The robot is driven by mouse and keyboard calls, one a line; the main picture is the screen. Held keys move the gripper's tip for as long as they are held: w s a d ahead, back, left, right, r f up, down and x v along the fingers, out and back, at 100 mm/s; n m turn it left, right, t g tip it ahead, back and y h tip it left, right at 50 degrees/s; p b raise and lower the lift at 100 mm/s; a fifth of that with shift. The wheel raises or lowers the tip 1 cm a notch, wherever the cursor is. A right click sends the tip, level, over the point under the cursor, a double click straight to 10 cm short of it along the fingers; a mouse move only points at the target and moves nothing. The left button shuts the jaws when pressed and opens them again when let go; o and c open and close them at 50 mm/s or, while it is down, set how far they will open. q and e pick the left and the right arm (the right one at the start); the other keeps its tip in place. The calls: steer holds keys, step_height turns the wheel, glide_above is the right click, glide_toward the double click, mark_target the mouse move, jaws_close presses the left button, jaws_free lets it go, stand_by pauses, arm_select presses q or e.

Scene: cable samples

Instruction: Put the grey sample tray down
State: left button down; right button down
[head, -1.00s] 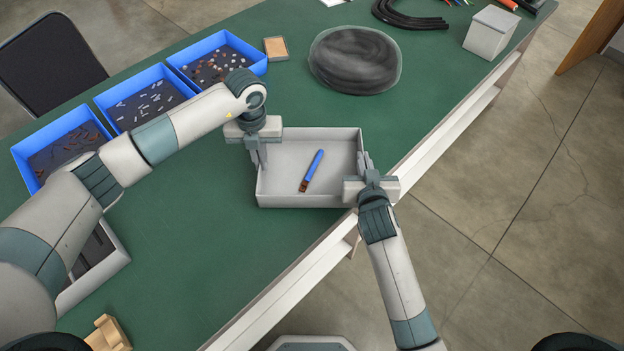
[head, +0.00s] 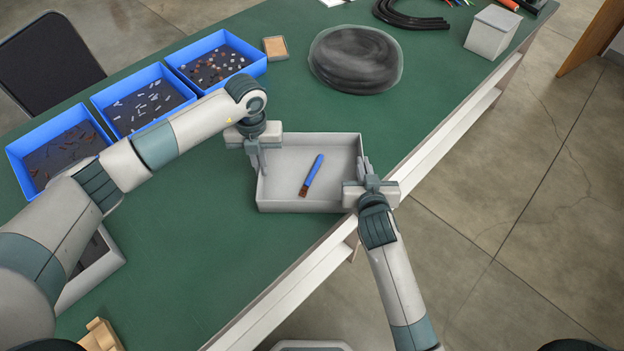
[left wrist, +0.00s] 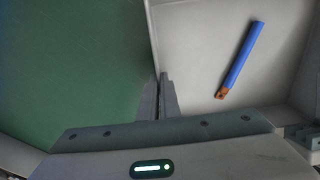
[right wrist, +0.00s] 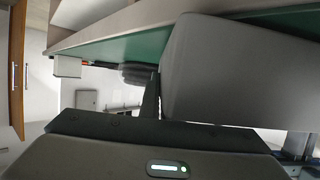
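The grey sample tray (head: 300,205) is a shallow open box at the table's near right edge, and it also shows in the left wrist view (left wrist: 200,25) and right wrist view (right wrist: 235,70). A blue cable sample (head: 314,170) with a copper-coloured end lies inside it. My left gripper (head: 260,165) is shut on the tray's left wall, a finger on each side. My right gripper (head: 363,168) is at the right wall and appears shut on it; the wall hides part of its fingers. The tray looks level. I cannot tell whether its underside touches the table.
Blue bins (head: 150,124) with small parts line the far left of the green table (head: 200,240). The table edge (head: 425,165) runs close along the tray's right. Green surface is free to its left.

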arm_select(q)
steer(key=shift+f+b, duration=0.3)
steer(key=shift+f, duration=0.05)
arm_select(e)
steer(key=shift+f, duration=0.4)
arm_select(q)
steer(key=c, duration=2)
jaws_free()
arm_select(e)
steer(key=c, duration=2)
jaws_free()
steer(key=shift+r, duration=0.1)
arm_select(q)
steer(key=shift+r, duration=0.2)
step_height(320, 180, up, 12)
steer(key=shift+f, duration=0.15)
arm_select(e)
steer(key=shift+s, duration=0.15)
steer(key=v, duration=1.1)
steer(key=shift+s+r, duration=0.15)
steer(key=shift+s, duration=0.25)
steer(key=shift+r, duration=0.1)
